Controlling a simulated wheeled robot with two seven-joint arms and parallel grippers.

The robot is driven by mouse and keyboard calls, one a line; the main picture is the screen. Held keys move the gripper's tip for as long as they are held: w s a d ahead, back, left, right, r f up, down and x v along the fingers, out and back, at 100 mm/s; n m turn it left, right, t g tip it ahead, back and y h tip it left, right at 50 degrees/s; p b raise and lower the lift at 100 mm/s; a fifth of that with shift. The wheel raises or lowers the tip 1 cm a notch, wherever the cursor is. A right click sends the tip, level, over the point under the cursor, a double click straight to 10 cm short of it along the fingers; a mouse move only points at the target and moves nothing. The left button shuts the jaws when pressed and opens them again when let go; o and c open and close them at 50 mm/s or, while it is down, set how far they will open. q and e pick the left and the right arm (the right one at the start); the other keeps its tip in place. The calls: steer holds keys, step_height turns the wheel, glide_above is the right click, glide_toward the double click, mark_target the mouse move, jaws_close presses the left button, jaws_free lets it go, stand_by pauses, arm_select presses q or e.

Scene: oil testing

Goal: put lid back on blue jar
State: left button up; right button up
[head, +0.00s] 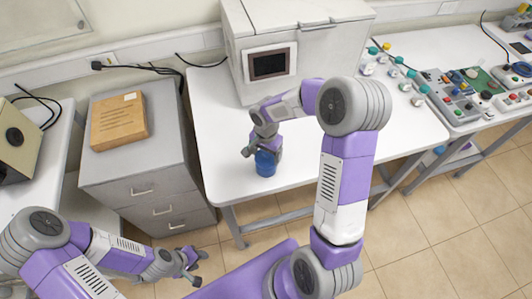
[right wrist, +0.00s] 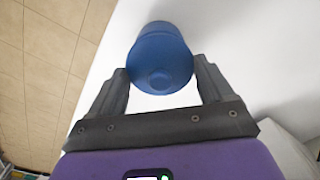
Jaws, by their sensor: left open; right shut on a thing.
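The blue jar (head: 265,166) stands upright on the white table near its front edge. In the right wrist view the blue jar (right wrist: 160,33) extends away from the camera. A blue lid (right wrist: 161,74) with a small round knob is at its near end, in line with it. I cannot make out whether the lid is fully seated. My right gripper (right wrist: 162,70) has one finger on each side of the lid and is shut on it. In the head view my right gripper (head: 262,149) is at the jar's top. My left gripper (head: 190,268) is open and empty, low over the floor.
A large white machine with a dark screen (head: 269,64) stands behind the jar. Several small bottles (head: 392,70) stand at the table's right. A cardboard box (head: 118,121) lies on a grey drawer cabinet (head: 150,192). The white table (head: 330,150) is clear right of the jar.

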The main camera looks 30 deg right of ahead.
steer(key=shift+f+b, duration=0.2)
steer(key=shift+b, duration=0.4)
stand_by(0.7)
stand_by(0.4)
steer(key=o, duration=0.9)
steer(key=shift+r, duration=0.1)
steer(key=shift+r+p, duration=2.3)
steer(key=shift+r, duration=1.15)
jaws_close()
